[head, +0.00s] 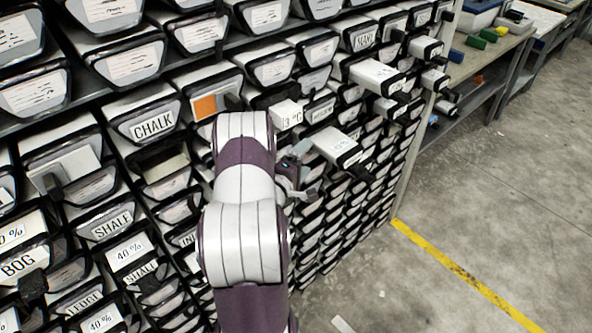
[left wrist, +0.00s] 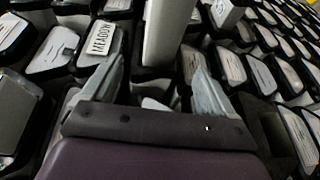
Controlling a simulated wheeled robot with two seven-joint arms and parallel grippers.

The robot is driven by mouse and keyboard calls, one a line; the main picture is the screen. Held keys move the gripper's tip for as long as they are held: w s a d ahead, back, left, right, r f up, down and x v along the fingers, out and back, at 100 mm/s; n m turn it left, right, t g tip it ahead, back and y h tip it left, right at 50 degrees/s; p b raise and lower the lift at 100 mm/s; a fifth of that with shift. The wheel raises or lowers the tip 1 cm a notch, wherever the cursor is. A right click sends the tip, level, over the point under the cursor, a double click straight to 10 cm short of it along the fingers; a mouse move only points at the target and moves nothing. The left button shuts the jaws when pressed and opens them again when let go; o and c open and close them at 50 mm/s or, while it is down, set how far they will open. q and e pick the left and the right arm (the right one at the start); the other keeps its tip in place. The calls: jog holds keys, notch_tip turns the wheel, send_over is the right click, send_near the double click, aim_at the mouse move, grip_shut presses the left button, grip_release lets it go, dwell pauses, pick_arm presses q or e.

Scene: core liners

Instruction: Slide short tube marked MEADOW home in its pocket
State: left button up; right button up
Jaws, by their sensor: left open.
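The MEADOW label (left wrist: 100,38) is readable in the left wrist view, on a white end face up and left of my left gripper. A long pale tube (left wrist: 165,30) sticks out of the rack just right of it, its near end at the gap between my fingers. I cannot tell whether the label belongs to that tube. My left gripper (left wrist: 155,68) is open; no contact with the tube is clear. In the head view my left gripper (head: 297,172) is at the rack face, partly hidden by my arm, beside a protruding white tube (head: 338,147). My right gripper is not in view.
The rack (head: 398,195) is packed with dark-rimmed pockets holding labelled tubes, such as CHALK (head: 153,124). Several tubes jut out at upper right, including a white one (head: 376,76). A workbench (head: 480,55) stands farther right. The floor with a yellow line (head: 465,277) is open.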

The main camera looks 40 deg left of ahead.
pick_arm(q)
jog(key=v, duration=0.7)
jog(key=shift+d+b, duration=0.15)
jog(key=shift+b, duration=0.15)
jog(key=shift+r, duration=0.15)
